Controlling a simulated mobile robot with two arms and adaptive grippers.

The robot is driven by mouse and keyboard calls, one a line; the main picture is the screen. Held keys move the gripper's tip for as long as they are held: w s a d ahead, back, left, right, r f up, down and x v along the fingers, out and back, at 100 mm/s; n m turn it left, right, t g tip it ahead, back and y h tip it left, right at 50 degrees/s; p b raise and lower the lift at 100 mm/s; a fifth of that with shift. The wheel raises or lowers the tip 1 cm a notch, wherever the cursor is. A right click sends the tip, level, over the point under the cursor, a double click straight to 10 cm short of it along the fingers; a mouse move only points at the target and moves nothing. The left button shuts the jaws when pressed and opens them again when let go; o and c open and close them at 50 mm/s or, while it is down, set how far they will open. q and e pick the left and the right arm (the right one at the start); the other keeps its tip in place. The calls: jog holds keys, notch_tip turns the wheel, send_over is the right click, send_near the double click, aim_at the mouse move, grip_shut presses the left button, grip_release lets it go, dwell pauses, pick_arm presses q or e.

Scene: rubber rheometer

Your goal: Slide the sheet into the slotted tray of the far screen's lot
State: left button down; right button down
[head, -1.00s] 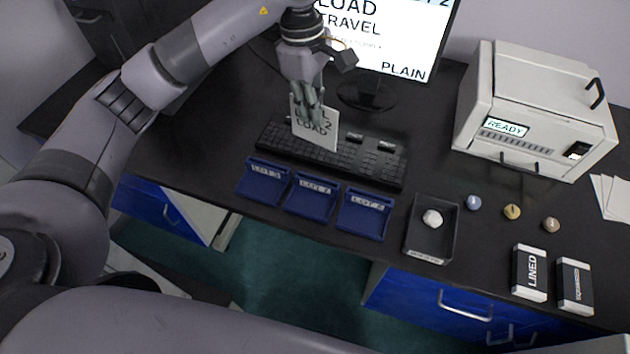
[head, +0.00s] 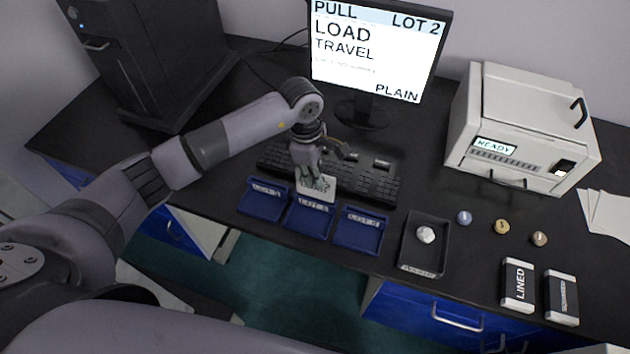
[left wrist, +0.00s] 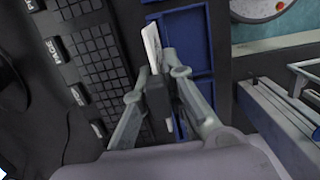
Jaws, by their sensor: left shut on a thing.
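My left gripper (head: 316,178) is shut on the white sheet (head: 318,190), which hangs upright at the back edge of the middle blue slotted tray (head: 309,222). I cannot tell whether its lower edge is in the slot. In the left wrist view the sheet (left wrist: 152,45) shows almost edge-on between the fingers, beside the blue trays (left wrist: 188,45). A left tray (head: 262,203) and a right tray (head: 358,234) flank the middle one; their small labels are hard to read. The far screen (head: 378,50) reads PULL, LOT 2, LOAD, TRAVEL, PLAIN. My right gripper is out of view.
A black keyboard (head: 375,183) lies just behind the trays. A dark dish (head: 410,262) with a white lump (head: 426,235) stands to their right. Beyond are several small round pieces, two boxes (head: 518,285) and the white READY machine (head: 530,130). The desk's front edge is close to the trays.

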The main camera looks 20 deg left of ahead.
aim_at(318, 198)
pick_arm(q)
notch_tip(318, 198, down, 4)
jog(key=shift+s+r+p, duration=0.1)
jog(key=shift+r+p, duration=0.1)
jog(key=shift+p, duration=0.3)
jog(key=shift+f, duration=0.25)
jog(key=shift+f, duration=0.2)
jog(key=c, duration=1.7)
grip_release()
jog(key=shift+o, duration=0.2)
jog(key=shift+r, duration=0.15)
